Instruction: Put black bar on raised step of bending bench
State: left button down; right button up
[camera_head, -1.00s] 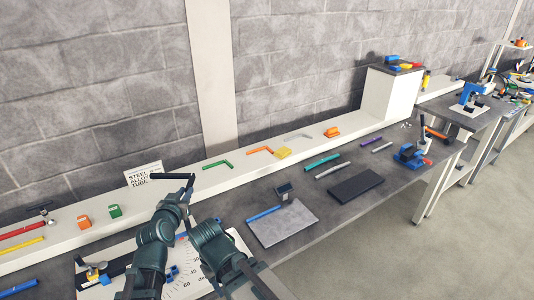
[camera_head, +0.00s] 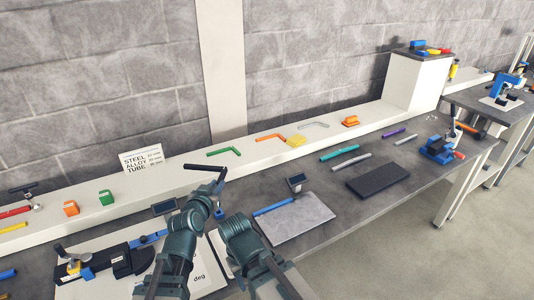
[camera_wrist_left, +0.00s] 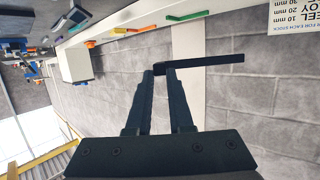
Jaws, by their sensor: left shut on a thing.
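The black bar (camera_head: 203,167) is in my left gripper (camera_head: 220,182), near its left-pictured white raised step (camera_head: 170,190). In the left wrist view the bar (camera_wrist_left: 212,62) is pinched near one end between the fingertips (camera_wrist_left: 160,72) and sticks out to the right. In the head view it overlaps the step; I cannot tell whether it touches it. The raised step runs along the wall at the back of the grey bench (camera_head: 270,185). My right arm shows at the bottom centre, but its gripper is not seen.
On the step stand a text sign (camera_head: 142,160), a green bent piece (camera_head: 224,152), an orange bent piece (camera_head: 270,137) and a yellow block (camera_head: 297,140). A grey plate (camera_head: 295,219) and a black pad (camera_head: 378,179) lie on the bench. A bending tool (camera_head: 110,262) is at lower left.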

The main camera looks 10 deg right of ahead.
notch_tip(320, 180, down, 12)
jog(key=b, duration=1)
jog(key=shift+w+f, duration=0.15)
jog(key=shift+f, duration=0.1)
pick_arm(q)
notch_tip(320, 180, down, 13)
pick_arm(e)
jog(key=shift+o, duration=0.7)
jog(key=shift+d+f, duration=0.1)
pick_arm(q)
jog(key=w+a+r+n+y+p, duration=0.1)
jog(key=w+a+r+p, duration=0.1)
jog(key=w+a, duration=0.4)
jog(key=w+a+r+n+y+p, duration=0.1)
jog(key=w+a+r+p, duration=0.2)
jog(key=a, duration=1.1)
jog(key=w+a+r+y+p, duration=0.1)
jog(key=w+a+r+p, duration=0.1)
jog(key=w+a, duration=0.7)
jog(key=shift+w+a+r+n+t+y, duration=0.3)
jog(key=shift+a+n+y, duration=0.1)
jog(key=shift+a, duration=0.25)
pick_arm(e)
notch_tip(320, 180, up, 8)
pick_arm(q)
jog(key=shift+f, duration=0.1)
pick_arm(e)
jog(key=shift+f, duration=0.2)
